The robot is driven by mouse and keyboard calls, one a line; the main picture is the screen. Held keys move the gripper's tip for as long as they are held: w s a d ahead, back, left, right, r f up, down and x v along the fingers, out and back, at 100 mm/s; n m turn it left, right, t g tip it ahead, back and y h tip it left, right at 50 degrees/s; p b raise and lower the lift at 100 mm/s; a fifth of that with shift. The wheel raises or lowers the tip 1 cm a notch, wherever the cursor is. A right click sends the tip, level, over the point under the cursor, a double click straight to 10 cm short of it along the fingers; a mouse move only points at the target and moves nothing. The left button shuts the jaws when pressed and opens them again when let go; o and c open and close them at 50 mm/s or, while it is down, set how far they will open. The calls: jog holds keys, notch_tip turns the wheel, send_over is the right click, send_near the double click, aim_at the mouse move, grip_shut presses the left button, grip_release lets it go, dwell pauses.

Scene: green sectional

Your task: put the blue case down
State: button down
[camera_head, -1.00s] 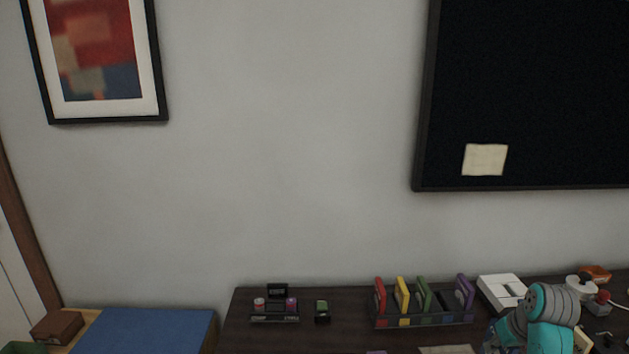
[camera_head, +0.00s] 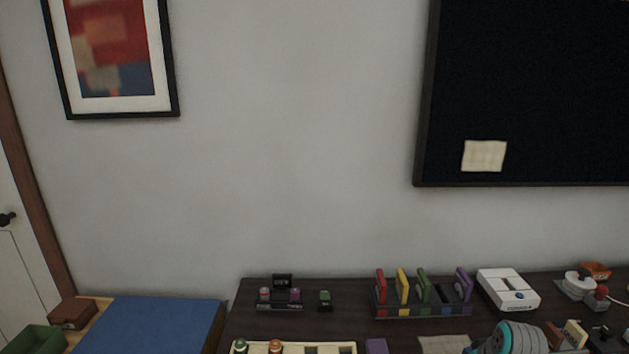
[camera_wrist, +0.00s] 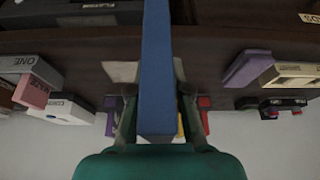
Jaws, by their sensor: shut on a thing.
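The blue case (camera_wrist: 157,60) is a long, narrow blue slab in the wrist view. It stands edge-on to the camera, between the two fingers of my gripper (camera_wrist: 157,106). My gripper is shut on it, above the dark desk. The case hides what lies directly behind it. In the head view neither the case nor my gripper's fingers show. Only a teal and grey part of my arm shows at the bottom right.
A clear rack (camera_head: 421,312) on the desk (camera_head: 345,322) holds red, yellow, green and purple cases. A white console (camera_head: 508,290) stands right of it. A small stand (camera_head: 280,307) and a tray (camera_head: 330,349) are left. A beige sheet (camera_head: 444,344) lies in front.

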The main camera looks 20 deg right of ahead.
jog(key=a+f+n, duration=0.1)
jog(key=a+f, duration=0.9)
jog(key=a, duration=0.5)
jog(key=a+f+n, duration=0.1)
jog(key=a+f, duration=0.9)
jog(key=a, duration=0.5)
jog(key=shift+f+y, duration=0.25)
jog(key=shift+y, duration=0.15)
